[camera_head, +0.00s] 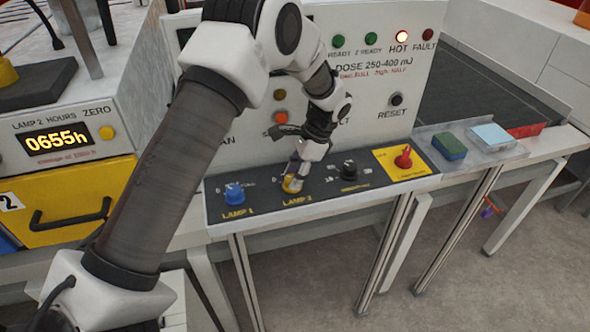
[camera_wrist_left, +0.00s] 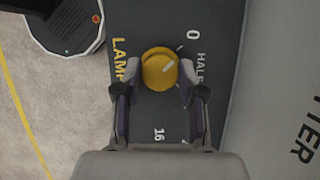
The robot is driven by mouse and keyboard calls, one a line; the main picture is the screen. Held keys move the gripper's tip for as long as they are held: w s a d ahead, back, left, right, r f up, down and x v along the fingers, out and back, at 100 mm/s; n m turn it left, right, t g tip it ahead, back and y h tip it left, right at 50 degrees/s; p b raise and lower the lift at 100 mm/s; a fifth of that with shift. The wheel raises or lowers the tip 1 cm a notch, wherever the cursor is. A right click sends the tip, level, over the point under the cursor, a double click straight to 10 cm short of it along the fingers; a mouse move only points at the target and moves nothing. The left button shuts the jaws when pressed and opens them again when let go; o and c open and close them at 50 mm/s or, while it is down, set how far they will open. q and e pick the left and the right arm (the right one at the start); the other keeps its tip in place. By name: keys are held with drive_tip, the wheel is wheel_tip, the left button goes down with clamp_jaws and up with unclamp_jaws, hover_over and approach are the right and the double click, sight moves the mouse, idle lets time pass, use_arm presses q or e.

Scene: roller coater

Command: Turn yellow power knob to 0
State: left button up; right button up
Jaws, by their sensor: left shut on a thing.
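The yellow power knob (camera_head: 292,184) is the LAMP 2 knob on the dark sloped panel (camera_head: 330,189). My left gripper (camera_head: 296,172) comes down on it from above and is shut on it. In the left wrist view the yellow knob (camera_wrist_left: 160,69) sits between the two fingertips of my left gripper (camera_wrist_left: 160,80). A white mark on the knob's top points up and right, toward the 0 label (camera_wrist_left: 193,34); a 16 label (camera_wrist_left: 158,134) lies on the opposite side. My right gripper is not in view.
A blue LAMP 1 knob (camera_head: 234,193) is left of the yellow one. The upright control panel (camera_head: 375,70) stands close behind. Green and light-blue blocks (camera_head: 449,146) lie further right.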

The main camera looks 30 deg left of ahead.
use_arm(q)
drive_tip(key=shift+s+f+n, duration=0.15)
drive_tip(key=shift+f+n, duration=0.1)
drive_tip(key=shift+n, duration=0.15)
drive_tip(key=o, duration=1.1)
drive_tip(key=shift+o, duration=0.2)
drive_tip(key=shift+r, duration=0.1)
drive_tip(key=shift+r, duration=0.1)
drive_tip(key=v, duration=1.2)
drive_tip(key=shift+a, duration=0.25)
